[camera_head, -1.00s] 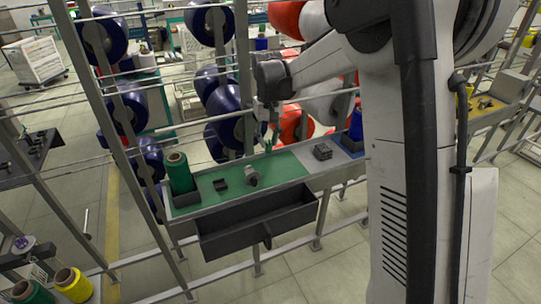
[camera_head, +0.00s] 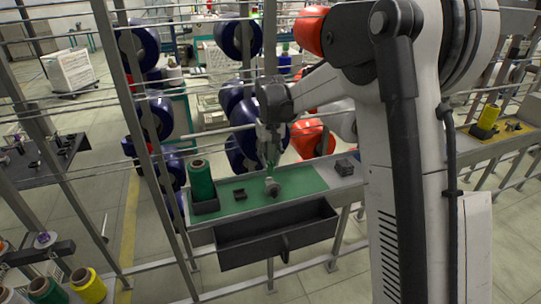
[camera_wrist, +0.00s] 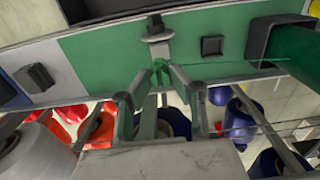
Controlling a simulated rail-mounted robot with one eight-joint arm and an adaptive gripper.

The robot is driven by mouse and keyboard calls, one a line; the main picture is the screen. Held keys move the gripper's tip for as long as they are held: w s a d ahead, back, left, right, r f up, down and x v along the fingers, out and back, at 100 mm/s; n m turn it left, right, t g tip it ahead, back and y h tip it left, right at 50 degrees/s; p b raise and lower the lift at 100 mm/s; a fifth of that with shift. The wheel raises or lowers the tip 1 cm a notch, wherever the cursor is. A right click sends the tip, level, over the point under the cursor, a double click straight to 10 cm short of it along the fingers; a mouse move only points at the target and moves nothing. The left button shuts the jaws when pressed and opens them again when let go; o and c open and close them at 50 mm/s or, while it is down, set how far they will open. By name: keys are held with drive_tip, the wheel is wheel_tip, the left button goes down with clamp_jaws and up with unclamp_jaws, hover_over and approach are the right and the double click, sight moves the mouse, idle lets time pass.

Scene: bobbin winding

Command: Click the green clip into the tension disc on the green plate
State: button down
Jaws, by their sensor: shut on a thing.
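The green plate (camera_head: 308,181) lies on the long grey bench, and it also shows in the wrist view (camera_wrist: 98,65). The grey tension disc (camera_head: 272,187) stands on it near its middle; in the wrist view the disc (camera_wrist: 157,30) is just beyond my fingertips. My gripper (camera_wrist: 161,74) is shut on the small green clip (camera_wrist: 160,67), which sits at the fingertips. In the head view my gripper (camera_head: 270,160) points down just above the disc. The fingers partly hide the clip, and I cannot tell whether it touches the disc.
A green spool (camera_head: 201,180) stands in a dark holder at the plate's left end. A small dark block (camera_head: 239,194) lies left of the disc, and another (camera_head: 345,167) sits right of the plate. A dark open tray (camera_head: 275,238) hangs in front. Metal posts and rails surround the bench.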

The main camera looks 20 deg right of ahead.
sight(270, 171)
drive_tip(key=shift+f, duration=0.35)
drive_tip(key=shift+f+b, duration=1.6)
drive_tip(key=shift+f, duration=0.45)
drive_tip(key=c, duration=1.5)
unclamp_jaws()
drive_tip(key=shift+r, duration=0.15)
